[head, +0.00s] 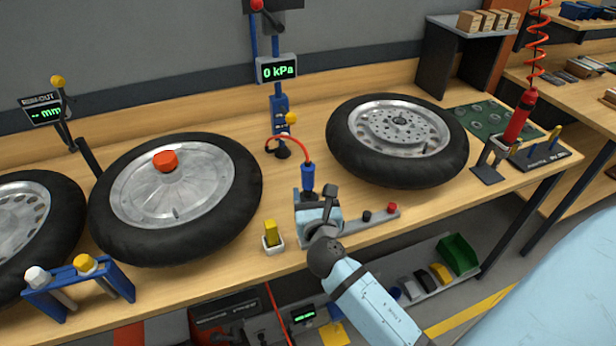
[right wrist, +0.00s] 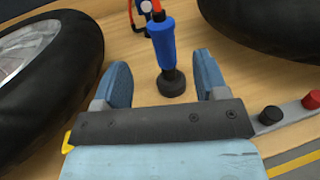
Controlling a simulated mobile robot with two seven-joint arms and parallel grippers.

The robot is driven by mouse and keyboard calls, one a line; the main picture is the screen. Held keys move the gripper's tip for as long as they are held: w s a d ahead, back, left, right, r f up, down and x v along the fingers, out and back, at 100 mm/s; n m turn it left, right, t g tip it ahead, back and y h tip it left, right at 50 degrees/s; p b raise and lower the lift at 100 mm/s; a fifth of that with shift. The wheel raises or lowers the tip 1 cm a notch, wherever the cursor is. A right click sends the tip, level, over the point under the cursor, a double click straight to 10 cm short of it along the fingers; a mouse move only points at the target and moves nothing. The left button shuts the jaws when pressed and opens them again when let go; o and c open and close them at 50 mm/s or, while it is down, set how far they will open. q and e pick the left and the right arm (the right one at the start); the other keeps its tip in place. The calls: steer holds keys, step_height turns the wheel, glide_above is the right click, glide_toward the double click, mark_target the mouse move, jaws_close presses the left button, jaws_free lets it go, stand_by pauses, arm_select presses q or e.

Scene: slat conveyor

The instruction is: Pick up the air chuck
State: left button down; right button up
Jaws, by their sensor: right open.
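The air chuck (head: 308,177) has a blue body with a red hose curving from its top, and it stands roughly upright near the bench's front, between two wheels. In the right wrist view the air chuck (right wrist: 162,45) shows its black lower end pointing down at the wood. My right gripper (head: 314,196) is open at the chuck. In the right wrist view the open right gripper (right wrist: 162,78) has one finger either side of the chuck's lower end, with visible gaps. The gripper hides the chuck's lower end in the head view. My left gripper is not in view.
A wheel with an orange cap (head: 165,161) lies left, and a wheel with a brake disc (head: 398,130) lies right. A yellow block in a holder (head: 271,235) stands left of my gripper. A grey strip with black and red knobs (head: 380,215) lies right. The display (head: 277,69) reads 0 kPa.

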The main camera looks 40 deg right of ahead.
mark_target(308, 174)
steer(key=x, duration=0.5)
steer(key=shift+w+d, duration=0.1)
steer(key=shift+w, duration=0.15)
steer(key=w+d, duration=0.1)
steer(key=w+f, duration=0.1)
steer(key=w, duration=0.1)
steer(key=w+d, duration=0.1)
steer(key=w, duration=0.1)
steer(key=shift+d+f+p, duration=0.3)
steer(key=shift+s, duration=0.1)
steer(key=c, duration=1)
